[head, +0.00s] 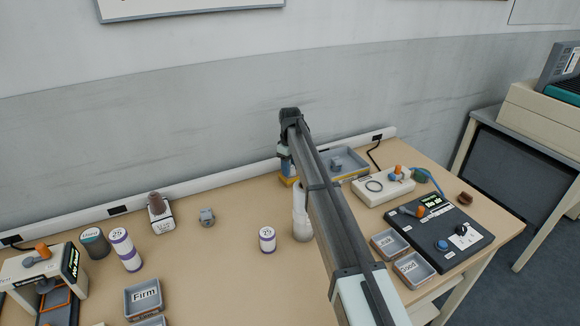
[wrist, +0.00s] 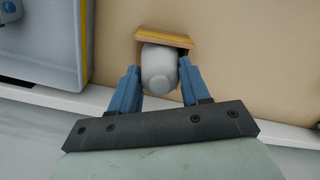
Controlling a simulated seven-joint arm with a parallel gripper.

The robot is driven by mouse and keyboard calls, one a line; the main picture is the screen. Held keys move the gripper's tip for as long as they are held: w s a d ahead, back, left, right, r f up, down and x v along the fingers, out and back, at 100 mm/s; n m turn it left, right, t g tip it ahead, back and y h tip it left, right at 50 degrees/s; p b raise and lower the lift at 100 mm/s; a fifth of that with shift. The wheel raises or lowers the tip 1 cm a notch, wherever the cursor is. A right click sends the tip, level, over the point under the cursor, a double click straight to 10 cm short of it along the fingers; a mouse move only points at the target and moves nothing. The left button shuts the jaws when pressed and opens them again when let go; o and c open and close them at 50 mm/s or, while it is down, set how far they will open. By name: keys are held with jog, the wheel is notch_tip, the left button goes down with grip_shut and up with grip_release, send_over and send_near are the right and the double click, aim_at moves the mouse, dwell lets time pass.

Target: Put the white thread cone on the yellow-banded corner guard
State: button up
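A white rounded piece, which looks like the white thread cone (wrist: 159,70), shows end-on in the wrist view between the blue fingers of my gripper (wrist: 160,82). Both fingers appear to touch its sides. Behind it is a brown piece with a yellow band, the corner guard (wrist: 168,36); the cone overlaps it in the picture. I cannot tell whether the cone rests on the guard or is just above it. In the head view my gripper (head: 285,155) points down near the wall, with yellow of the guard (head: 287,181) just below; my arm hides most of this spot.
A grey tray (head: 350,162) stands right of my gripper. A tall white piece (head: 302,226) stands nearer, partly behind my arm. A small white purple-banded roll (head: 267,240) is left of it. A white device (head: 382,186) and dark panel (head: 452,240) are right.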

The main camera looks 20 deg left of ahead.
jog(key=o, duration=0.5)
jog(key=shift+c, duration=0.2)
notch_tip(320, 180, up, 12)
jog(key=shift+r, duration=0.15)
dwell(0.5)
